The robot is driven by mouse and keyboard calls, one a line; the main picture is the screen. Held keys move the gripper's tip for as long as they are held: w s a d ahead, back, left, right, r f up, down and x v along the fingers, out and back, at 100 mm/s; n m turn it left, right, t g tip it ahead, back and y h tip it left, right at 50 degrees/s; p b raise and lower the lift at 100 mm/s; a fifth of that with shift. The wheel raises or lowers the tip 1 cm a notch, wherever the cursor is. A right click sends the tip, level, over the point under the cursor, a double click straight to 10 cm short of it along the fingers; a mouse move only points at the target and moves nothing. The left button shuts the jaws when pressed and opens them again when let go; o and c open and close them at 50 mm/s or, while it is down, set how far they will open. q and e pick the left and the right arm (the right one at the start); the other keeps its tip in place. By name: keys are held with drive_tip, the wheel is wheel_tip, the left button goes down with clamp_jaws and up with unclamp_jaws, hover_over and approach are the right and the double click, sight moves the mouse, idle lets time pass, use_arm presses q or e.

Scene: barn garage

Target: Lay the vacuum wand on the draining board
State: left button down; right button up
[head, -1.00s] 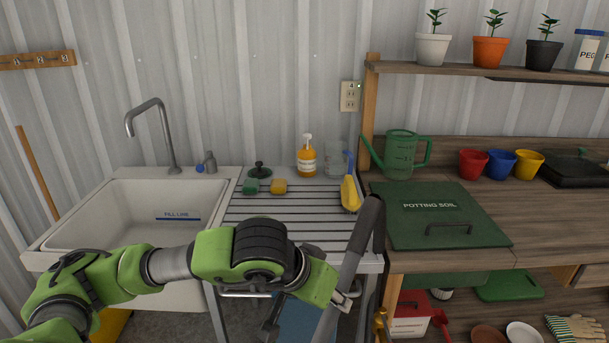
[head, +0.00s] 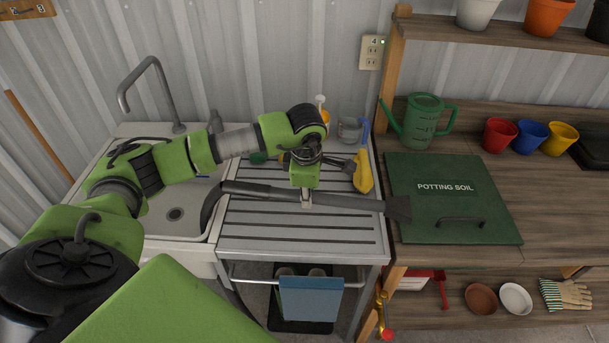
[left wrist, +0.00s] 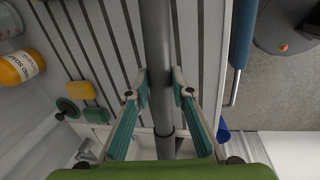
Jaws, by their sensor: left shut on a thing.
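The grey vacuum wand (head: 345,200) lies roughly level across the slatted draining board (head: 300,236), its dark handle end (head: 245,189) to the left over the sink side. Its flat nozzle (head: 398,208) reaches past the board's right edge, beside the potting soil lid. My left gripper (head: 306,198) is shut on the wand's tube near its middle. In the left wrist view the fingers (left wrist: 160,95) close on either side of the tube (left wrist: 157,40), with the slats behind it. I cannot tell whether the wand touches the board. My right gripper is not in view.
The sink (head: 160,225) is left. The potting soil lid (head: 450,205) is right. The board's front slats are clear.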

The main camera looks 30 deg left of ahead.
use_arm(q)
drive_tip(key=shift+w+a+n, duration=0.15)
drive_tip(key=shift+a+n, duration=0.3)
drive_tip(key=shift+n, duration=0.45)
drive_tip(key=shift+f, duration=0.25)
drive_tip(key=shift+f+b, duration=0.95)
drive_tip(key=shift+f, duration=0.75)
drive_tip(key=shift+f+b, duration=0.85)
drive_tip(key=shift+f, duration=1.15)
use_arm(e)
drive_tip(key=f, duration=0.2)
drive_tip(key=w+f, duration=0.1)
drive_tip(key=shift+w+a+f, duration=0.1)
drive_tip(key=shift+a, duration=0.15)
use_arm(q)
drive_tip(key=shift+f+b, duration=0.3)
drive_tip(key=shift+b, duration=0.2)
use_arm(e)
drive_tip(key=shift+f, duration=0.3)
